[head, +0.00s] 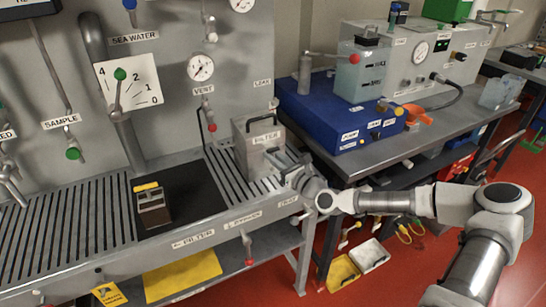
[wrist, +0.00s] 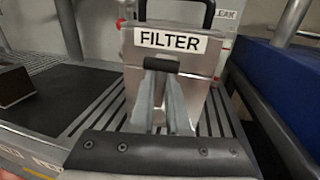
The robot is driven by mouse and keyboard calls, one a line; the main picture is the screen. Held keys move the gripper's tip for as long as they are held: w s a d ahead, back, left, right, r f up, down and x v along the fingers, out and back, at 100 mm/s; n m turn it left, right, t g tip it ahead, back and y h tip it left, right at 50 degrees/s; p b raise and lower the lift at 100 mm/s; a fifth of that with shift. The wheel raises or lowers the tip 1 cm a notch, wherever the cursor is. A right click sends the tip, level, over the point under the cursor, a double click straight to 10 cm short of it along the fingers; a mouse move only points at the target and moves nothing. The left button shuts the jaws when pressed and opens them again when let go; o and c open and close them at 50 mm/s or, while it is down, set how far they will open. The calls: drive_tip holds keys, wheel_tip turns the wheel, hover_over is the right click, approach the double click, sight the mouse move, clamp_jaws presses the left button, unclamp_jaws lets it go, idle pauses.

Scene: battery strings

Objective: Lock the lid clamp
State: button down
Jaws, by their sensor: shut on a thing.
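A metal filter box (head: 245,150) with a FILTER label and a black handle on top stands on the slatted bench. It also fills the middle of the wrist view (wrist: 200,65). On its front, just under the label, is a short black clamp grip (wrist: 161,64). My gripper (wrist: 162,78) is at the front of the box, with its two grey fingers close together and their tips at the black grip, shut on it. The fingertips hide the lower part of the grip and the box front behind. In the head view my gripper (head: 287,165) reaches the box from the right.
A small brown box with a yellow top (head: 152,205) sits on a black mat (head: 190,195) to the left. A blue unit (head: 335,120) stands on the bench to the right. Pipes, gauges and a red-knobbed VENT valve (head: 212,127) are on the panel behind.

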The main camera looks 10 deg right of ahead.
drive_tip(key=c, duration=0.9)
unclamp_jaws()
drive_tip(key=b+v, duration=0.1)
drive_tip(key=v, duration=1.6)
drive_tip(key=shift+s+d, duration=0.1)
drive_tip(key=shift+d, duration=0.05)
